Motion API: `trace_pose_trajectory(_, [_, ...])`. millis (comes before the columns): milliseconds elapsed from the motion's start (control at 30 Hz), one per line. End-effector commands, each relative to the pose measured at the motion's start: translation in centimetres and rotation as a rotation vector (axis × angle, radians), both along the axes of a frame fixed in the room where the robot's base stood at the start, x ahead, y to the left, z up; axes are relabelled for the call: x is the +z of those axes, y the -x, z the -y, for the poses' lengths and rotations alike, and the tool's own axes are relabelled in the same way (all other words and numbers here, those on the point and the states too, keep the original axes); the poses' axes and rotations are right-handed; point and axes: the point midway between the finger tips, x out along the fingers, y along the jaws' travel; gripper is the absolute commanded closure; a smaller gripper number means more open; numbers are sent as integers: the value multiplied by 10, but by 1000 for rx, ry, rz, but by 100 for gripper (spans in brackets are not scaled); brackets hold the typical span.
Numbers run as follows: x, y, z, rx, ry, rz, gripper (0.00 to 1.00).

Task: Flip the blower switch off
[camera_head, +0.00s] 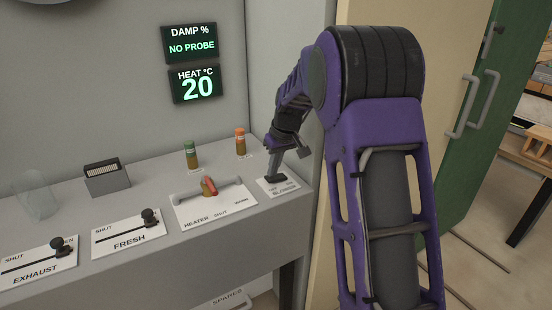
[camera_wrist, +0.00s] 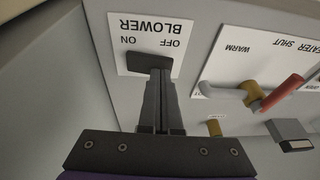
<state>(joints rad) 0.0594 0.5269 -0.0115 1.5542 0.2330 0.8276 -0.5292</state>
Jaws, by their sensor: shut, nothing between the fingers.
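The blower switch (camera_wrist: 148,62) is a dark rocker-like block on a white plate (camera_wrist: 150,30) marked BLOWER, OFF and ON. The lettering is upside down in the wrist view, with OFF to the right and ON to the left. In the head view the plate (camera_head: 288,189) lies at the right end of the grey console. My gripper (camera_wrist: 157,76) is shut and empty, pointing down at the switch. Its fingertips overlap the switch's near edge in the wrist view; I cannot tell whether they touch. Which way the switch is tipped is not clear.
Left of the blower plate are the heater valve with a red handle (camera_head: 209,186), the fresh slider (camera_head: 149,217) and the exhaust slider (camera_head: 58,244). A green-capped jar (camera_head: 191,155) and an orange-capped jar (camera_head: 241,143) stand behind. Wall displays (camera_head: 195,85) read NO PROBE and 20.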

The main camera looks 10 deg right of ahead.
Motion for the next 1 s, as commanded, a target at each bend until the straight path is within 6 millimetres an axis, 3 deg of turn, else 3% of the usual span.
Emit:
trace_pose_trajectory(433, [-5, 0, -1, 1, 4, 1, 100])
trace_pose_trajectory(633, [-14, 3, -7, 5, 96, 28, 100])
trace_pose_trajectory(1000, [-11, 1, -1, -2, 88, 25, 100])
